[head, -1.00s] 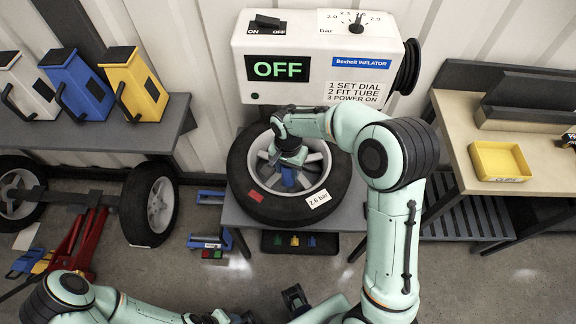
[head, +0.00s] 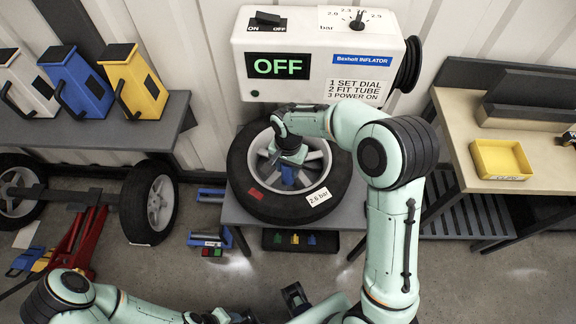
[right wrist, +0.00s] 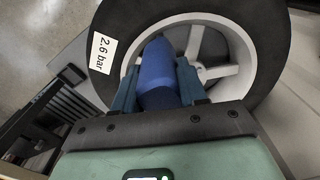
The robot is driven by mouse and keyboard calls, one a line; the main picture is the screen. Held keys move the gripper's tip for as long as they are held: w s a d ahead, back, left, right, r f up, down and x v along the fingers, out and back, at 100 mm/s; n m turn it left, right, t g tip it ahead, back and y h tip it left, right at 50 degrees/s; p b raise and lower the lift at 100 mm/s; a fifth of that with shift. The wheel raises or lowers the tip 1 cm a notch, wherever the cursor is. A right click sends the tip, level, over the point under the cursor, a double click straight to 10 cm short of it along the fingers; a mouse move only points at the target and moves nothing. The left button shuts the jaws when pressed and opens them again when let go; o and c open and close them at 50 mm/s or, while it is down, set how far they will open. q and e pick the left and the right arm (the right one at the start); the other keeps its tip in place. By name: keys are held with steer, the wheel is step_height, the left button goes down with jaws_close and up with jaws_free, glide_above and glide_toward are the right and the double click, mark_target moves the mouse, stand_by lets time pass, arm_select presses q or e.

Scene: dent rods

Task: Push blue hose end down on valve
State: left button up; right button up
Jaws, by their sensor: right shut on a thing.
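The blue hose end (head: 288,176) is held upright by my right gripper (head: 289,160) over the wheel's light grey rim. In the right wrist view the blue hose end (right wrist: 158,75) sits between the fingers of my right gripper (right wrist: 158,92), which are shut on it. The wheel (head: 245,200) lies flat with a red patch and a "2.6 bar" label on its tyre. The valve is hidden beneath the hose end and gripper, so I cannot tell whether they touch. My left gripper (head: 293,298) shows only in part at the bottom edge; its jaw state is unclear.
The inflator (head: 320,30) stands behind the wheel, its screen reading OFF. A shelf on the left holds white, blue and yellow canisters (head: 133,82). A yellow tray (head: 500,160) sits on the right bench. A wheel on an axle (head: 150,205) and a red jack stand at left.

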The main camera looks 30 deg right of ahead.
steer(key=shift+f+b, duration=1.6)
steer(key=shift+f, duration=0.8)
steer(key=o, duration=1.3)
step_height(320, 180, up, 13)
steer(key=shift+r+p, duration=0.2)
steer(key=shift+p, duration=0.55)
